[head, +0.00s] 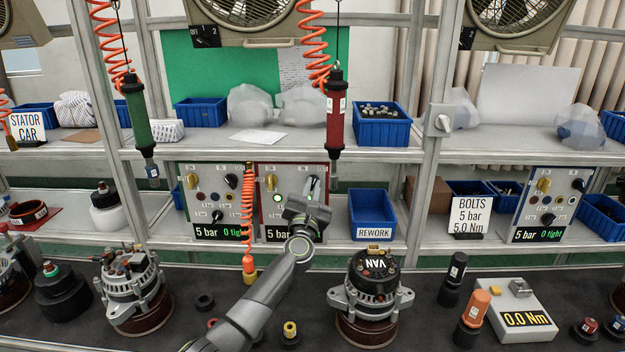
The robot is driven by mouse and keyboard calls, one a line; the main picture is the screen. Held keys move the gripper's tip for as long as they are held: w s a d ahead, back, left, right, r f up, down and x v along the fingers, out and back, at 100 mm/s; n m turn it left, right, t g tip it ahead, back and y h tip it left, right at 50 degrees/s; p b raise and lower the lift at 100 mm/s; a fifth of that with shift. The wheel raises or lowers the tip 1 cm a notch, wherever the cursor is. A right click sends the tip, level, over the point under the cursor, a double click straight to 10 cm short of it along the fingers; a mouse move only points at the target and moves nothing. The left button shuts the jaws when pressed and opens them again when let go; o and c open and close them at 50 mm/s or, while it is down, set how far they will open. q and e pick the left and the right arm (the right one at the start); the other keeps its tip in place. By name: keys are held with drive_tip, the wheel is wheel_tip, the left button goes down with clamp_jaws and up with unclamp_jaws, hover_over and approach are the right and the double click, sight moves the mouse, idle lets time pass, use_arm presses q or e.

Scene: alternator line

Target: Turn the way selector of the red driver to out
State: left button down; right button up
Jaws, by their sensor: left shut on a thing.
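My left gripper (312,186) is in front of the panel's upper right part and shut on a small knob there, which seems to be the way selector. The fingers hide most of that knob, so its setting cannot be read. My right gripper is out of view.
The green driver (138,115) and its panel (204,202) are to the left. A blue REWORK bin (372,212) stands close right of my gripper. Alternators (368,290) and (133,285), a torque tester (515,308) and small parts stand on the dark bench. An orange cord hangs before the panels.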

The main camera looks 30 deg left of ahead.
use_arm(q)
drive_tip(key=shift+m+h+p, duration=0.6)
drive_tip(key=shift+m+p, duration=0.2)
drive_tip(key=shift+m, duration=0.5)
drive_tip(key=shift+f, duration=0.1)
drive_tip(key=c, duration=1.5)
unclamp_jaws()
drive_tip(key=shift+s, duration=0.1)
drive_tip(key=b+v, duration=0.1)
drive_tip(key=v, duration=1.6)
